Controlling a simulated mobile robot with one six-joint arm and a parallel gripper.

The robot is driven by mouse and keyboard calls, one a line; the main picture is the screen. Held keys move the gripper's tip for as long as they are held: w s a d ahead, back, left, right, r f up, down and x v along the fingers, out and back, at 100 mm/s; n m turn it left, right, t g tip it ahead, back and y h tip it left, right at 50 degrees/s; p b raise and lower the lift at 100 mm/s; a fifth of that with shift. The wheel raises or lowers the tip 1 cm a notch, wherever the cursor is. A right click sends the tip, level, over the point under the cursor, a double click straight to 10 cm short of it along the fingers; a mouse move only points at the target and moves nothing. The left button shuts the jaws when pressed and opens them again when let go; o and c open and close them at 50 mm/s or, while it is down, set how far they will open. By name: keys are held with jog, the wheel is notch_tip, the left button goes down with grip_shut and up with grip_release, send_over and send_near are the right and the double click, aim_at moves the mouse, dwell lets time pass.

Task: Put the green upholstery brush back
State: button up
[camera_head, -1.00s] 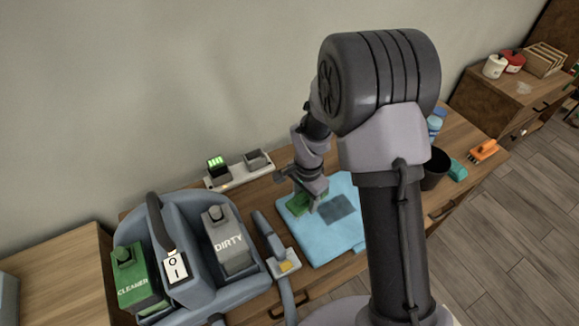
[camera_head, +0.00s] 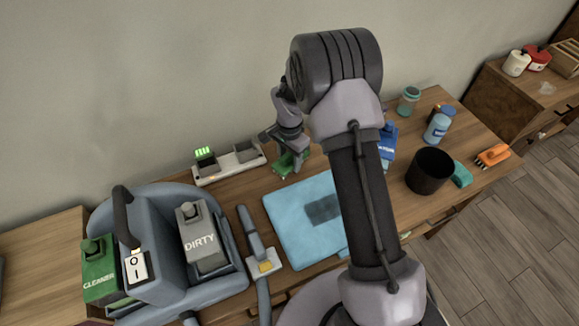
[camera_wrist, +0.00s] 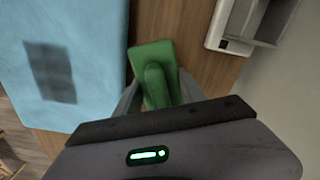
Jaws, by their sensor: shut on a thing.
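The green upholstery brush (camera_head: 290,160) is held in my gripper (camera_head: 287,151) beside the back edge of the light blue cloth (camera_head: 290,232). In the wrist view, the green brush (camera_wrist: 153,70) sits between the fingers of my gripper (camera_wrist: 152,98), with its broad end pointing away from the wrist. The brush is next to the cloth (camera_wrist: 60,30), over bare wood. A dark rectangular patch shows on the cloth. I cannot tell whether the brush touches the table.
A charger with two bays (camera_head: 228,163) stands by the wall, left of the gripper. A blue cleaning machine (camera_head: 165,262) with cleaner and dirty tanks and a hose tool (camera_head: 262,262) is at left. A black cup (camera_head: 430,172), blue bottle (camera_head: 439,125), teal sponge (camera_head: 462,174) and orange brush (camera_head: 493,155) are at right.

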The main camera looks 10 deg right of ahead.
aim_at(290, 165)
jog(key=shift+w+f, duration=0.2)
jog(key=shift+f, duration=0.15)
jog(key=shift+f+b, duration=0.75)
jog(key=shift+f, duration=0.65)
jog(key=shift+f, duration=0.25)
jog(key=o, duration=1.3)
jog(key=shift+r, duration=0.1)
